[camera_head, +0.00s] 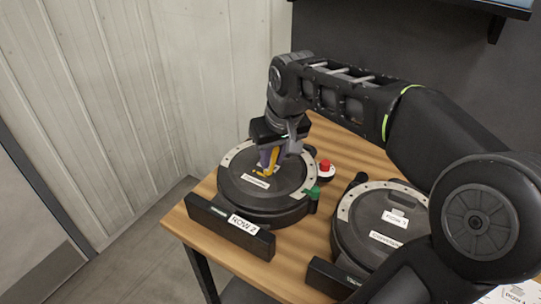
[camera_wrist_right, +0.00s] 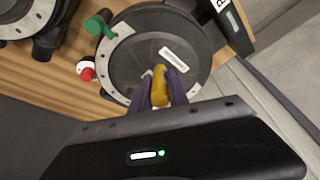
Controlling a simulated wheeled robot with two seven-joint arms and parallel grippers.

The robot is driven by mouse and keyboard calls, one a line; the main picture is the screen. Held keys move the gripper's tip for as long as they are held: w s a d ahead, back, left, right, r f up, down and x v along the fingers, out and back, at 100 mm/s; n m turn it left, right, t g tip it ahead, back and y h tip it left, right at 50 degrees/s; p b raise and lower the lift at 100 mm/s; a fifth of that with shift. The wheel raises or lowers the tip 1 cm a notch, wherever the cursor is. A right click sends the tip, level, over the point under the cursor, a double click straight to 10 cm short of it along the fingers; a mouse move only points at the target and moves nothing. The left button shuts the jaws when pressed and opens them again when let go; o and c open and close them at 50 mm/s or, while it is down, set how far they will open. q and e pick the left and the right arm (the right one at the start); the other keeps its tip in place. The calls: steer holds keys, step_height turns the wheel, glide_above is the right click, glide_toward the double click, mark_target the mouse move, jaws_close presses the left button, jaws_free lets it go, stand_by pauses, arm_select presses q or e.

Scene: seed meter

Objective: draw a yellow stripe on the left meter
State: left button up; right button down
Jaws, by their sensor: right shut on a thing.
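The left meter (camera_head: 243,196) is a round black disc housing with a pale perforated arc and a white label, on the wooden table. It also shows in the right wrist view (camera_wrist_right: 135,62). My right gripper (camera_head: 270,165) is above this meter, its purple fingers shut on a yellow marker (camera_wrist_right: 159,85). The marker points down toward the lid; I cannot tell whether its tip touches. A small yellow patch shows on the lid by the fingers, and I cannot tell whether it is marker or stripe. My left gripper is not in view.
A second similar meter (camera_head: 381,240) stands to the right, partly behind my right arm. A red knob (camera_head: 325,165) and a green knob (camera_head: 313,193) are beside the left meter. A black bar labelled ROW 2 (camera_head: 229,226) runs along the front. Walls stand behind and left.

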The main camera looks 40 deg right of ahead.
steer(key=shift+s+d, duration=0.1)
steer(key=shift+s, duration=0.35)
stand_by(0.3)
steer(key=shift+r, duration=0.1)
steer(key=shift+r+p, duration=2.3)
steer(key=shift+r, duration=0.65)
